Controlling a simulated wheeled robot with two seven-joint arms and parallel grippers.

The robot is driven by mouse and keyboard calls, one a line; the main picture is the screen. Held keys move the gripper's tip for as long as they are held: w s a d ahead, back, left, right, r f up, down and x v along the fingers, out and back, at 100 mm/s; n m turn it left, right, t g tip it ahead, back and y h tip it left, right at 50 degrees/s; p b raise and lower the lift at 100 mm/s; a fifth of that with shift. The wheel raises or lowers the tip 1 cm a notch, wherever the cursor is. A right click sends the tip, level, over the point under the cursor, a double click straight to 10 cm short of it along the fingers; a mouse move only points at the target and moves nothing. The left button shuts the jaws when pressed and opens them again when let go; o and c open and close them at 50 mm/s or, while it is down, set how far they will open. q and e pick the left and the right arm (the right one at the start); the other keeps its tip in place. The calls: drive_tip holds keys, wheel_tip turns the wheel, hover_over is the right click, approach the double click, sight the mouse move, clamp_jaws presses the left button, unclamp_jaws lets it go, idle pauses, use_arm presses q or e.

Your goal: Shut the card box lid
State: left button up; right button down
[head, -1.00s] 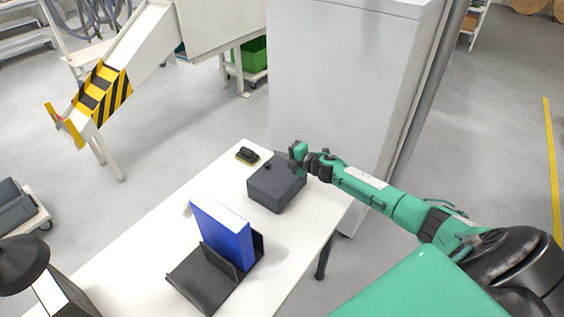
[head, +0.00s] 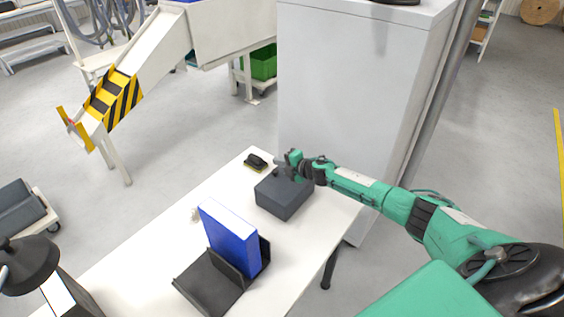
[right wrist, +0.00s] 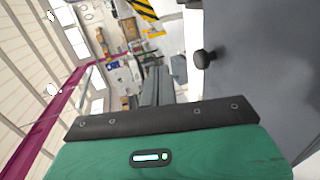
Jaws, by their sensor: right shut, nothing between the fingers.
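The card box is a dark grey box (head: 283,198) on the white table, near its far right edge. Its top looks flat and down in the head view; I cannot tell whether a small gap is left. A small dark knob stands on its far side. In the right wrist view the knob (right wrist: 205,58) shows beside a broad dark grey surface. My right gripper (head: 289,160) is shut and empty, just above the box's far edge, close to the knob. Contact cannot be made out. My left gripper is not in view.
A blue binder (head: 229,236) stands in a black holder (head: 208,284) nearer on the table (head: 140,262). A tall grey cabinet (head: 345,95) stands right behind the table.

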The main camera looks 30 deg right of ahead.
sight(275, 171)
drive_tip(key=shift+w+a+f+b, duration=0.2)
drive_tip(key=shift+w+f+b, duration=0.3)
drive_tip(key=shift+f, duration=0.25)
drive_tip(key=shift+w+a+f+b, duration=0.2)
drive_tip(key=shift+w+f+b, duration=0.2)
drive_tip(key=shift+f+b, duration=0.3)
